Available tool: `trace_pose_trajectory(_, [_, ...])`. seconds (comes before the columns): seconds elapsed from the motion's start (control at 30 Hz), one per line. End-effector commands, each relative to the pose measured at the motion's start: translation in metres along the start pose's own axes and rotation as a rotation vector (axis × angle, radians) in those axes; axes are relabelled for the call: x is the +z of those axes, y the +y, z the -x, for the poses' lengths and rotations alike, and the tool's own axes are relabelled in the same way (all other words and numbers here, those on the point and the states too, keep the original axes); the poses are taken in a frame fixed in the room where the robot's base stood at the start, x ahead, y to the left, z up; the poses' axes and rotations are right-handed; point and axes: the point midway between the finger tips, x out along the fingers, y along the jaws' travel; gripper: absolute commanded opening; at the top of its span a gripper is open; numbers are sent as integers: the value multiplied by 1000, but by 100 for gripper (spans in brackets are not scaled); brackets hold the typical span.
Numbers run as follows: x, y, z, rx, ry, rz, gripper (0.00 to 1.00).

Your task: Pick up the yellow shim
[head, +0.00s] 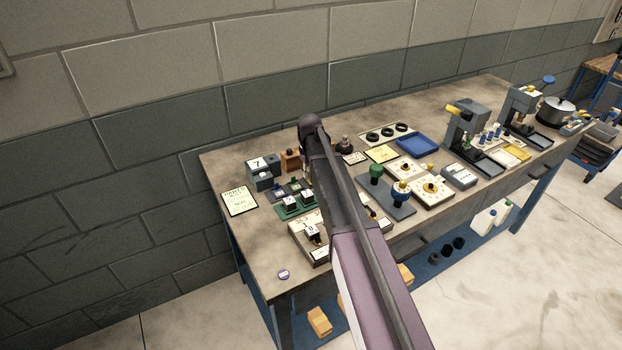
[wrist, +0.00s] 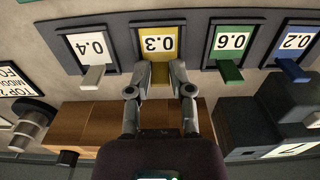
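The yellow shim (wrist: 159,75) shows in the wrist view as a plate with an upside-down 0.3 label and a short yellow tab facing my gripper. It lies in a slot of a dark rack (wrist: 196,60). My gripper (wrist: 160,70) is open, with one fingertip on each side of the tab. Small gaps seem to show between the fingers and the tab. In the head view my own arm hides the shim and the fingertips.
Beside it in the rack are a white 0.4 shim (wrist: 92,76), a green 0.6 shim (wrist: 229,72) and a blue 0.2 shim (wrist: 291,70). Wooden blocks (wrist: 90,128) and a dark grey block (wrist: 245,125) stand close to my fingers. The bench (head: 240,165) is crowded.

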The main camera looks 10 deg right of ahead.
Motion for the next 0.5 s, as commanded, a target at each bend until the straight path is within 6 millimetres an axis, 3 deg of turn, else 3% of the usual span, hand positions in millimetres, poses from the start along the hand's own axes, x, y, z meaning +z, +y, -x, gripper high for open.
trace_pose_trajectory(0.5, [0, 0, 1, 0, 0, 0, 3])
